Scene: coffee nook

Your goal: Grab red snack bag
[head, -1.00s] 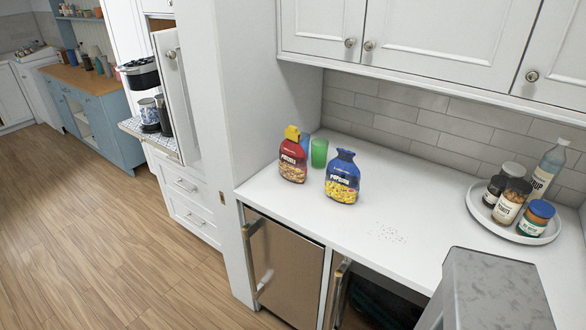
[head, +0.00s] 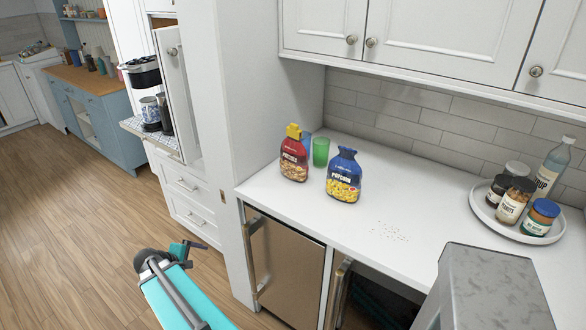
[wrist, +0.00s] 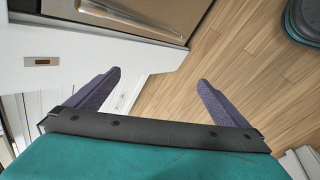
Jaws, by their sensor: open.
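The red snack bag (head: 294,158) with a yellow top stands upright near the left end of the white counter (head: 370,243). Next to it on the right stands a blue popcorn bag (head: 343,178). My gripper shows in the wrist view (wrist: 158,92) with its two purple fingers wide apart and nothing between them. It is over the wooden floor, in front of and below the counter, well away from the red bag. In the head view my teal arm is at the bottom left, and the gripper's fingers are hard to make out there.
A green cup (head: 320,152) stands just behind the two bags, with a blue cup partly hidden beside it. A round tray (head: 487,216) with jars and a bottle is at the counter's right. Upper cabinets (head: 440,40) overhang the counter. Tall cabinet panel (head: 240,110) borders it left.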

